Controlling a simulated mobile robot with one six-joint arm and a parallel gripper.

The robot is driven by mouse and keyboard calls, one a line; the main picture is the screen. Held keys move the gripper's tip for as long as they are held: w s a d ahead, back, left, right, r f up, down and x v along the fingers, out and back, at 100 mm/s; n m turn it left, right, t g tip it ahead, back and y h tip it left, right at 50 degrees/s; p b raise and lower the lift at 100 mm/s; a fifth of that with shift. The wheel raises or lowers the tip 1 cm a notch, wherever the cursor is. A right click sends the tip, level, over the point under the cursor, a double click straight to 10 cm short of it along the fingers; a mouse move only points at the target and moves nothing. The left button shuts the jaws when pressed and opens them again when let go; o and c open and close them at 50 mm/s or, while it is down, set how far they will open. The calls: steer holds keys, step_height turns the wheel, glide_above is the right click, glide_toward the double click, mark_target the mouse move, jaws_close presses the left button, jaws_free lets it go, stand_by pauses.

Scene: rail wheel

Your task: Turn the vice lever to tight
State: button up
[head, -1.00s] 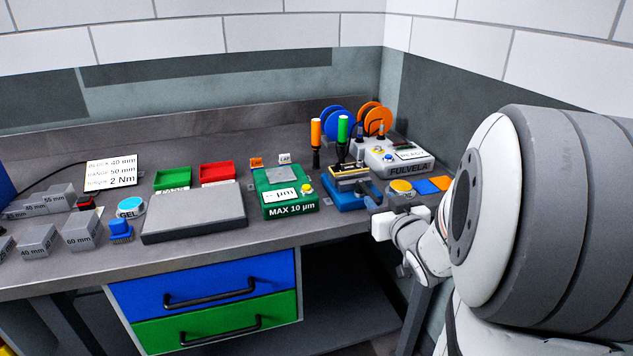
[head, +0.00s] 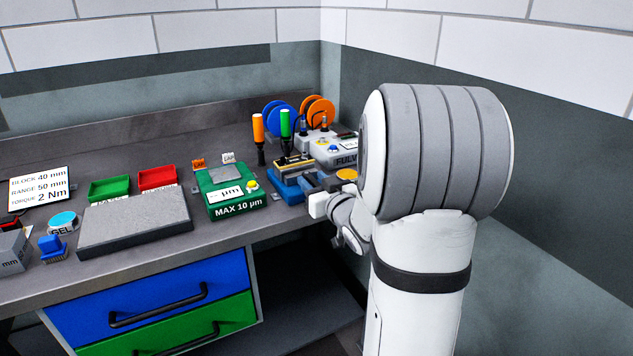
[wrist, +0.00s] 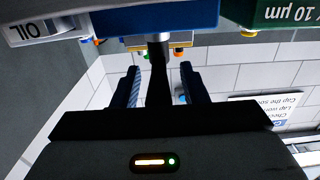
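The blue vice (head: 292,188) sits near the right end of the bench, with a pale block with a yellow edge in its top. The wrist view is upside down and shows the vice's blue side (wrist: 170,18) at the top. The dark vice lever (wrist: 158,70) runs from a grey stub under it towards my camera. My gripper (wrist: 160,85) is open, with one finger on each side of the lever. A gap shows on both sides. In the head view my arm hides most of the gripper and the lever.
A green gauge box (head: 232,197) stands left of the vice. Orange and green-handled tools (head: 285,125) stand behind it. A grey machine (head: 335,150) and a yellow button (head: 347,174) are close on the right.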

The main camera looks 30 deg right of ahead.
jaws_close()
stand_by(0.4)
